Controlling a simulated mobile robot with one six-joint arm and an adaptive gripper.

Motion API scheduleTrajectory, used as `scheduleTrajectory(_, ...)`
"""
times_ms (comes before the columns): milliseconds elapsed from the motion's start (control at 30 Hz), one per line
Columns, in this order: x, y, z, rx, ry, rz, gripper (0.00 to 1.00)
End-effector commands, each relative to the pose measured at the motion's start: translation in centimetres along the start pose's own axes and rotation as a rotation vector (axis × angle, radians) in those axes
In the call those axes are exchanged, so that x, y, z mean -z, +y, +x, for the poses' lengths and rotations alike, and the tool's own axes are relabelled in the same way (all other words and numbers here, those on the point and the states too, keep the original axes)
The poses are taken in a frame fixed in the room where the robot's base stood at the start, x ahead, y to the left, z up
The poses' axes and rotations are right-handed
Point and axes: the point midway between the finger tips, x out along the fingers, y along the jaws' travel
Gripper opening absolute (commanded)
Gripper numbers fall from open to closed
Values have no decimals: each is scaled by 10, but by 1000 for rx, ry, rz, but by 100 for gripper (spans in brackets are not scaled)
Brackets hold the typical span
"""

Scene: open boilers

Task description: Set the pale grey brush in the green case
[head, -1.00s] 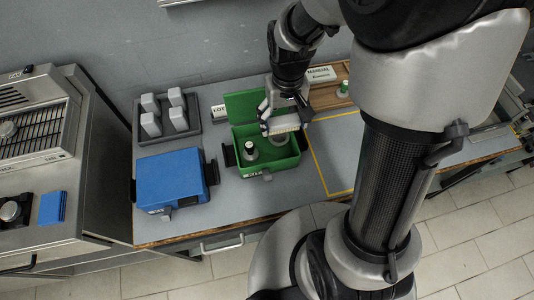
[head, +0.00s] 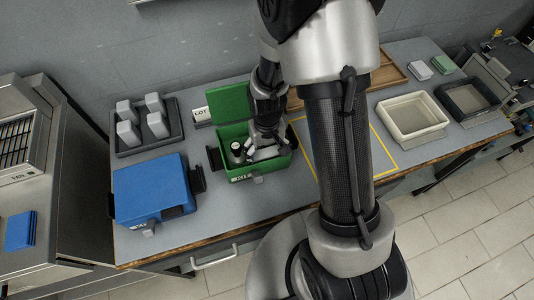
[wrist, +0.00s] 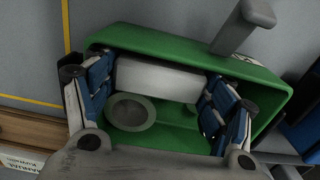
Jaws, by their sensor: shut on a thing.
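The green case (head: 240,176) stands on the bench with its lid (head: 229,103) raised at the back. My gripper (head: 264,148) reaches down into the right part of the case. It is shut on the pale grey brush (head: 263,155), mostly hidden by the fingers in the head view. In the wrist view the brush (wrist: 162,78) lies crosswise between the blue-padded fingers (wrist: 153,88), near one long wall of the case (wrist: 180,52). I cannot tell whether it touches the floor. A grey ring-shaped thing (wrist: 131,111) lies in the case close to it.
A small dark bottle (head: 237,149) with a pale top stands in the case's left part. A blue case (head: 150,188) is to the left, a dark tray (head: 120,150) with grey blocks behind it. A yellow-outlined area (head: 375,150) is clear on the right. A cream bin (head: 414,137) stands beyond.

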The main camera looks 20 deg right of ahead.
Motion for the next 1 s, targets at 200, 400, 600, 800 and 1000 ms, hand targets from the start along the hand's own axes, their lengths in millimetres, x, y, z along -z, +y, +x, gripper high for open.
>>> scheduleTrajectory(200,0,1,3,-1,-1,1,52)
scheduleTrajectory(400,-1,1,8,0,-1,1,52)
scheduleTrajectory(600,-1,1,14,0,-2,1,52)
scheduleTrajectory(800,0,1,15,0,-1,1,79)
scheduleTrajectory(1000,0,1,14,0,-1,1,92)
